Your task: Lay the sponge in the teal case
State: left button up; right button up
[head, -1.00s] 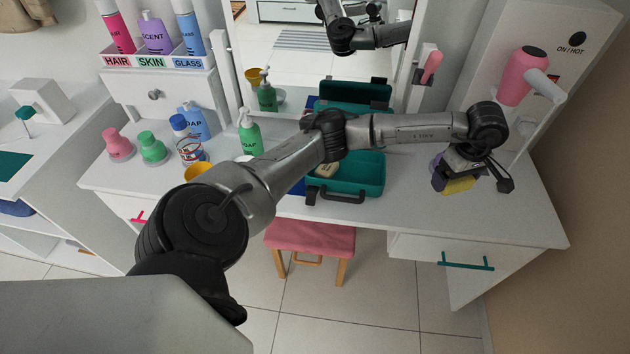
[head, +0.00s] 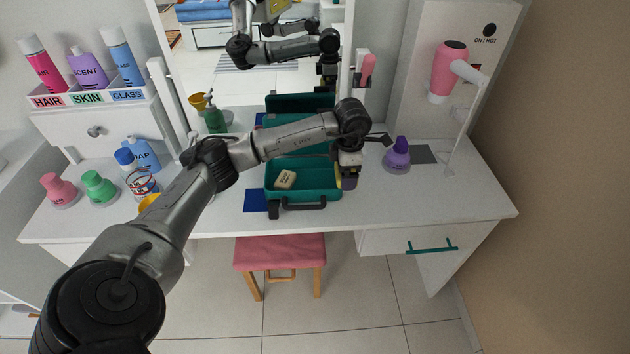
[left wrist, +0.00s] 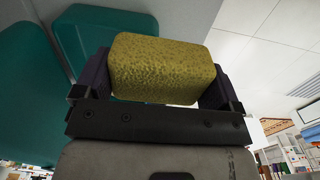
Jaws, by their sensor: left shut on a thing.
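The teal case (head: 330,192) lies open on the white dresser top, its lid raised at the back and its handle toward the front. A pale soap bar (head: 285,179) lies in its left part. My left gripper (head: 347,180) is over the case's right edge, fingers pointing down. It is shut on the yellow sponge (left wrist: 165,70), which sits between both fingers in the left wrist view. In the head view the sponge is mostly hidden by the gripper. Whether it touches the case I cannot tell. My right gripper is not in view.
A purple bottle (head: 397,155) stands just right of the case. Left are pink (head: 58,190) and green (head: 98,187) bottles and a blue soap bottle (head: 143,155). A pink hair dryer (head: 448,70) hangs at right. A mirror stands behind the case.

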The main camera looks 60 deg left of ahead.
pick_arm(q)
jog(key=b, duration=0.2)
send_over(321, 184)
jog(key=d, duration=0.1)
jog(key=f, duration=0.5)
jog(key=shift+w, duration=0.25)
jog(key=shift+s+a+f+b, duration=0.2)
jog(key=shift+a+b, duration=0.1)
jog(key=shift+a, duration=0.3)
jog(key=shift+f+b, duration=0.9)
jog(key=shift+f, duration=1.1)
jog(key=o, duration=0.6)
jog(key=shift+f, duration=0.15)
